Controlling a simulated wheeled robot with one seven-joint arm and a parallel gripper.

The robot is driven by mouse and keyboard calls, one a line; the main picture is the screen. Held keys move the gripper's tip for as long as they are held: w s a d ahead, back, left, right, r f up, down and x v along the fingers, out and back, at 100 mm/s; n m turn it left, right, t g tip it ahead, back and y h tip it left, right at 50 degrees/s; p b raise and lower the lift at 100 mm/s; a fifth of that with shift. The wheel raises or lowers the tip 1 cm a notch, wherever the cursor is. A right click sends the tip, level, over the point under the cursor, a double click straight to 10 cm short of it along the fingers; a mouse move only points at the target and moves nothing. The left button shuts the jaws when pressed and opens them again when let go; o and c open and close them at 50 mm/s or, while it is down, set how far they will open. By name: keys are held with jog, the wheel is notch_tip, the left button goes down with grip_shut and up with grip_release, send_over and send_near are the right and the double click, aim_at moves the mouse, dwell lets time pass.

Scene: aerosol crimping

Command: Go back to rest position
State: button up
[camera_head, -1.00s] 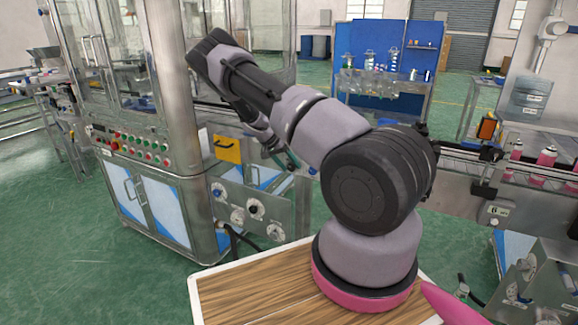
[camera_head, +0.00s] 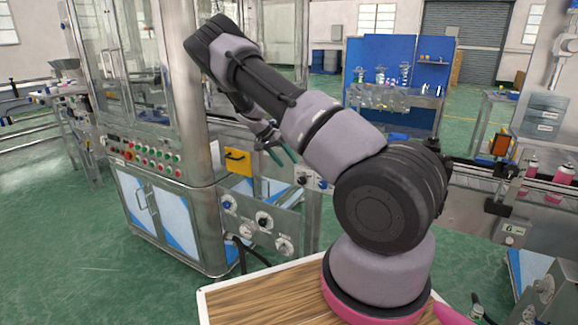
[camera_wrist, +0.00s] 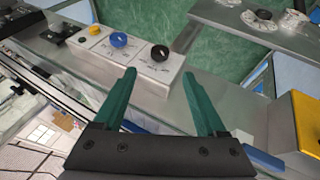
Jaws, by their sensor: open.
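My gripper (camera_wrist: 165,100) is open and empty in the wrist view, its two green fingers spread apart. Beyond the fingers is a grey control box with a yellow, a blue (camera_wrist: 119,40) and a black knob (camera_wrist: 159,53). In the head view my gripper (camera_head: 279,158) shows small and partly hidden below my bent arm, in front of the machine's lower panel. It appears to hold nothing. My arm rises from its base at the lower right and reaches left toward the machine cabinet.
A glass-walled machine cabinet (camera_head: 150,190) with a row of coloured buttons stands at left. A yellow box (camera_head: 238,161) is close to my gripper; it also shows in the wrist view (camera_wrist: 302,122). Pink cans (camera_head: 564,172) stand on the conveyor at right.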

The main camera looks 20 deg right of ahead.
dwell(0.4)
jog(key=s+a+r+t+y, duration=0.1)
jog(key=s+a+r+y, duration=0.15)
jog(key=s+r, duration=0.5)
jog(key=s+a+r+n+t+y, duration=0.1)
jog(key=s+a+r+t+y, duration=0.2)
jog(key=r, duration=0.8)
jog(key=s+a+r+y, duration=0.1)
jog(key=s+r+y, duration=0.1)
jog(key=s+r, duration=0.6)
jog(key=s+a+r+n+t, duration=0.1)
jog(key=s+a+r, duration=0.1)
jog(key=s, duration=0.4)
jog(key=s+a+r+n+t, duration=0.1)
jog(key=s+a+r, duration=0.1)
jog(key=s+r, duration=0.3)
jog(key=s+a+r+n+t+y, duration=0.1)
jog(key=s+a+r+n+t, duration=0.1)
jog(key=s, duration=0.7)
jog(key=shift+r, duration=0.65)
